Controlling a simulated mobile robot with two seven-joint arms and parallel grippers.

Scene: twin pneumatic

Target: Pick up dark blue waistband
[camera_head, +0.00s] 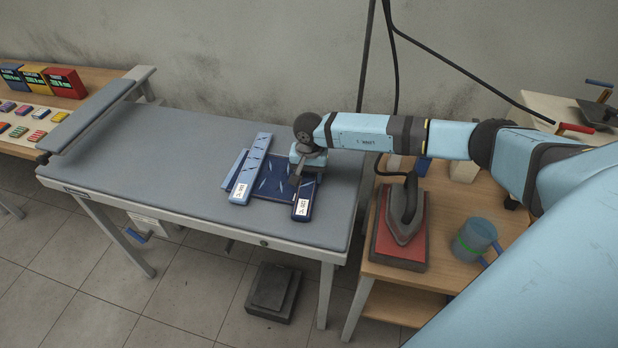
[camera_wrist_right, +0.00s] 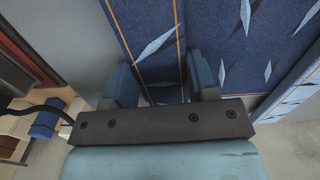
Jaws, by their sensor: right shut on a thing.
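The dark blue waistband (camera_head: 305,191) is a narrow strip with a white label at its near end, at the right side of a blue patterned cloth panel (camera_head: 268,178) on the grey table. In the right wrist view the waistband (camera_wrist_right: 153,35) shows orange stitching and light blue diamond shapes, running between the fingers. My right gripper (camera_head: 296,179) is over the strip, shut on it, with one finger on each side in the wrist view (camera_wrist_right: 163,88). The wrist hides the strip's far part in the head view. My left gripper is not in view.
A lighter blue strip (camera_head: 251,168) with a label lies left of the panel. The left of the grey table (camera_head: 150,150) is clear.

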